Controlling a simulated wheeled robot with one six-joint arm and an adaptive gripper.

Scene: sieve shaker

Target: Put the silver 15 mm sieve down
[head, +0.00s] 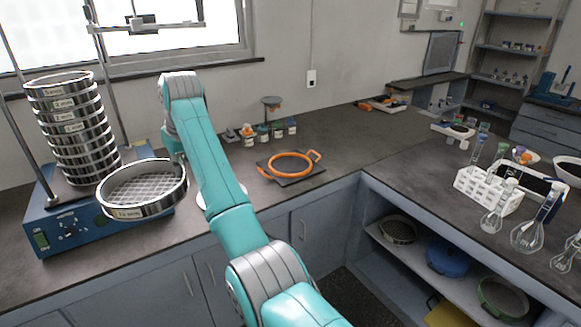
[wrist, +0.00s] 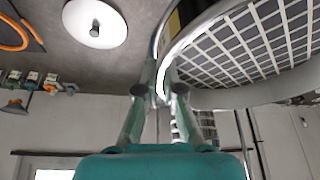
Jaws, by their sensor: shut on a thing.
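The silver sieve (head: 147,209) with a square mesh is held level at the right front of the sieve shaker; its label is too small to read surely. In the wrist view the sieve (wrist: 255,50) fills the upper right. My gripper (wrist: 164,92) is shut on its rim; in the head view my arm mostly hides the gripper. The blue shaker (head: 95,222) carries a tall stack of silver sieves (head: 72,130) between its rods. The held sieve overlaps the shaker's right side in the head view. The gap beneath it is unclear.
A white round lid-like disc (wrist: 95,22) with a dark knob lies on the bench, mostly behind my arm in the head view. An orange ring (head: 291,164) lies on a dark plate. Small jars (head: 263,133) stand behind it. Bare bench (head: 345,140) lies to the right.

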